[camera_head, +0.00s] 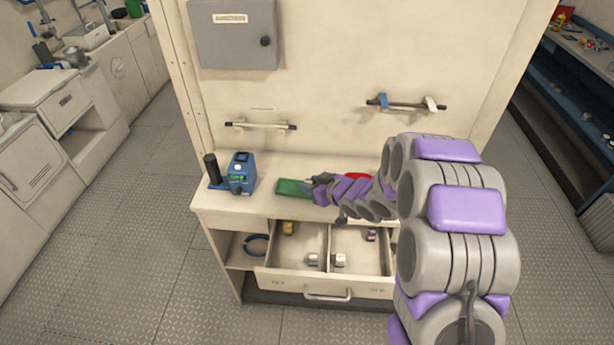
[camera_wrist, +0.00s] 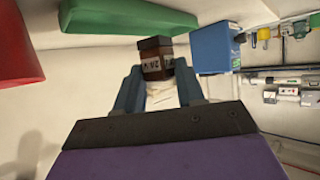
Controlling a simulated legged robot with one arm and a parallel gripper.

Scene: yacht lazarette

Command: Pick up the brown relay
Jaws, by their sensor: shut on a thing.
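The brown relay (camera_wrist: 155,58), a small dark brown block with a pale printed label, shows in the wrist view between the two blue fingers of my gripper (camera_wrist: 157,80). My gripper is shut on it. In the head view my gripper (camera_head: 313,186) is over the worktop beside a green tray or block (camera_head: 291,187). The relay is too small or hidden to make out there. Whether it touches the worktop I cannot tell.
A blue device (camera_head: 241,173) stands at the left of the worktop (camera_head: 215,205). A red item (camera_head: 357,176) lies behind my arm. Below, an open drawer (camera_head: 327,283) holds several small parts.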

